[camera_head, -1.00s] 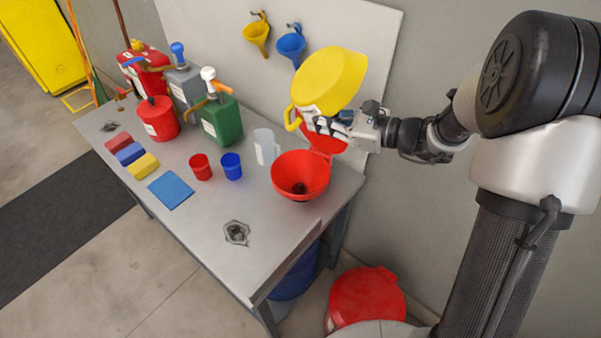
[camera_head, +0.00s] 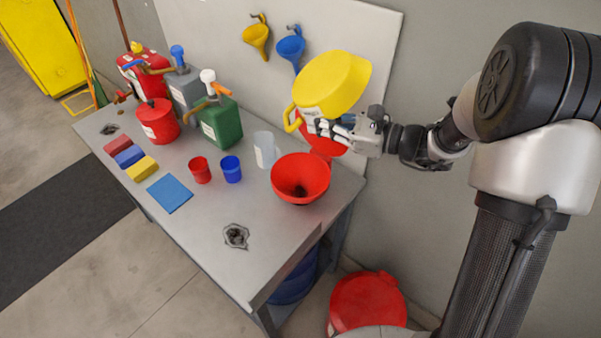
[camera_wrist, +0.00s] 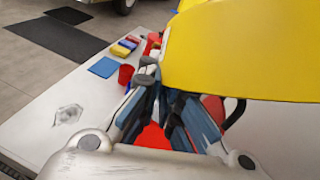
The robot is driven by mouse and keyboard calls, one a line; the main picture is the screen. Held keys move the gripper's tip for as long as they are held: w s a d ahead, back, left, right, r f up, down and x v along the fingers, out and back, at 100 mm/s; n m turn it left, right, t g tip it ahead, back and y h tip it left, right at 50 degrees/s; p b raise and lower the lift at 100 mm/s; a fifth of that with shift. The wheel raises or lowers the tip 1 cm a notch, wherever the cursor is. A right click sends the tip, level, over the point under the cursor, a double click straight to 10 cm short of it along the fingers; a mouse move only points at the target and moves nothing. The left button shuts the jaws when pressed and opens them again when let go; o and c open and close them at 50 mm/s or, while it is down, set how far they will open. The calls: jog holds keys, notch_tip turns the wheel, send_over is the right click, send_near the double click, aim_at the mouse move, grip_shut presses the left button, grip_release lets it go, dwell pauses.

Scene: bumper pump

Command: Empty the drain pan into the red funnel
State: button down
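The yellow drain pan (camera_head: 335,82) is held in the air, tilted, above the back of the bench. Its yellow handle (camera_head: 290,118) is on its left side. It fills the upper right of the wrist view (camera_wrist: 240,50). My gripper (camera_head: 322,127) is shut on the pan's near, lower side; the exact contact is hidden. The red funnel (camera_head: 301,180) stands upright on the bench, below and slightly left of the pan, apart from it. No liquid is visible.
On the bench (camera_head: 205,240) stand a clear jug (camera_head: 266,150), a blue cup (camera_head: 231,168), a red cup (camera_head: 200,170) and a green can (camera_head: 222,122). Yellow and blue funnels hang on the back board (camera_head: 340,22). A red-lidded bin (camera_head: 366,300) stands on the floor.

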jog(key=shift+a+r+n+h+p, duration=0.2)
jog(key=shift+r+n+h+p, duration=0.25)
jog(key=shift+r+p, duration=0.35)
jog(key=shift+a+f+n+g+h+p, duration=0.25)
jog(key=shift+n+g+h+p, duration=0.15)
jog(key=shift+h+p, duration=0.4)
jog(key=shift+s+a+f+n+h, duration=0.2)
jog(key=shift+f+n+h, duration=0.05)
jog(key=shift+f+h, duration=0.45)
jog(key=shift+w+d+f, duration=0.1)
jog(key=shift+f, duration=0.2)
